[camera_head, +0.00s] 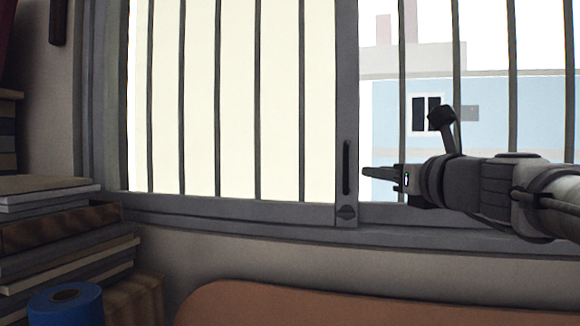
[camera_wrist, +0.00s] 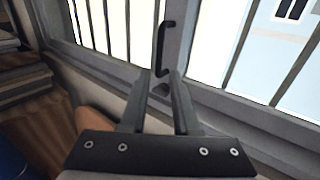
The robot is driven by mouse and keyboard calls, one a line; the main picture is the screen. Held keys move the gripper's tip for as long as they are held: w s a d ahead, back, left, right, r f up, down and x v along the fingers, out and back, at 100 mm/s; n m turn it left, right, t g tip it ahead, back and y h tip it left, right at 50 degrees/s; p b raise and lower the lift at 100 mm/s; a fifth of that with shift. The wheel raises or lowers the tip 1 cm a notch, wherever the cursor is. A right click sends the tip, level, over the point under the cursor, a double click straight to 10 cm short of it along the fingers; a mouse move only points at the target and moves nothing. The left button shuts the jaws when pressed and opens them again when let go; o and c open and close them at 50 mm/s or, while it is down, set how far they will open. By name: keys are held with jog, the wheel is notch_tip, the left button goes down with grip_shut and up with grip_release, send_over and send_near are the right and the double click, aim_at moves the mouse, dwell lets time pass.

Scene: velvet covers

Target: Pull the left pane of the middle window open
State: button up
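The window's left pane (camera_head: 277,100) is pale and stands behind dark vertical bars. The handle shows there too (camera_wrist: 161,48), beyond the fingertips and roughly in line with the gap. Whether the fingertips touch anything is not clear, but they look apart from the handle.
The right side of the window (camera_head: 480,60) shows a blue building outside through bars. A stack of books (camera_head: 60,235) and a blue roll (camera_head: 66,303) stand at the lower left. A rounded orange-brown surface (camera_head: 370,308) lies below the sill (camera_head: 250,222).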

aim_at(348, 168)
jog(key=p+x, duration=0.1)
jog(key=x, duration=1.1)
jog(key=shift+w+a, duration=0.1)
jog(key=shift+w, duration=0.3)
grip_shut()
jog(key=shift+f, duration=0.1)
dwell(0.6)
